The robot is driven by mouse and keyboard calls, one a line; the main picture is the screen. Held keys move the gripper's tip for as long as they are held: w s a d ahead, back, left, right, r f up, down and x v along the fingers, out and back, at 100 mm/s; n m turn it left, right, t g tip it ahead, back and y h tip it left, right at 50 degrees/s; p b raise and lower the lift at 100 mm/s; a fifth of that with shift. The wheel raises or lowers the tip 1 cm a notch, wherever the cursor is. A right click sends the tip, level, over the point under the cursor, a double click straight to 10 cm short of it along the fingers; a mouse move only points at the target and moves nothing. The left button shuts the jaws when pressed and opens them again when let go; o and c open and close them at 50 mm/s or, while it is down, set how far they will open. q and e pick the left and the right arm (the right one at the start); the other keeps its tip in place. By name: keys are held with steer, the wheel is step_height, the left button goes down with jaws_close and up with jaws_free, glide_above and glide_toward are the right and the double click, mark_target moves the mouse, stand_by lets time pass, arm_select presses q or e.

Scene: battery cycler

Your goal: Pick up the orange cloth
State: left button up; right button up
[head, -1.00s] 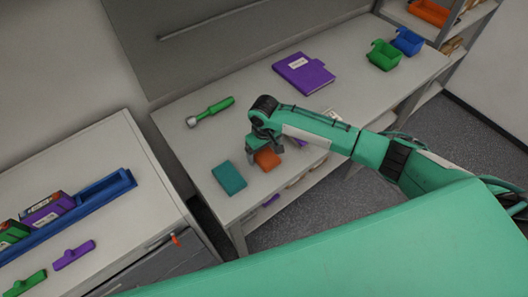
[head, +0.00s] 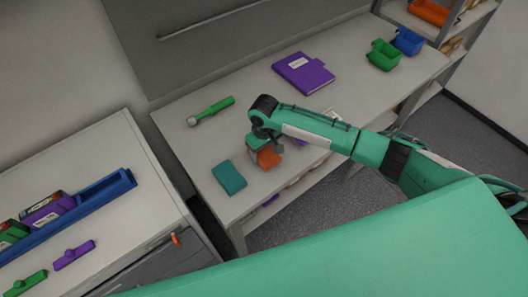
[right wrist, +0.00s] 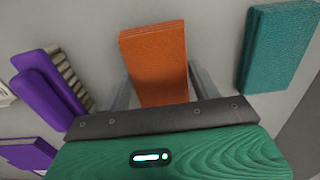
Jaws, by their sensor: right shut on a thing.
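The orange cloth (head: 268,158) is a small folded block at the front of the grey table. My right gripper (head: 264,147) is shut on it from above. In the right wrist view the orange cloth (right wrist: 155,62) stands between the two fingers, one on each side of it. I cannot tell whether it is clear of the table top. My left gripper is not in view.
A teal cloth (head: 229,177) lies just left of the orange one. A purple brush (right wrist: 50,88) lies on the other side.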

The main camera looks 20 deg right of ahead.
mark_target(264, 152)
step_height(264, 152, up, 19)
steer(key=b, duration=0.4)
steer(key=shift+r+b, duration=0.15)
steer(key=shift+b, duration=0.15)
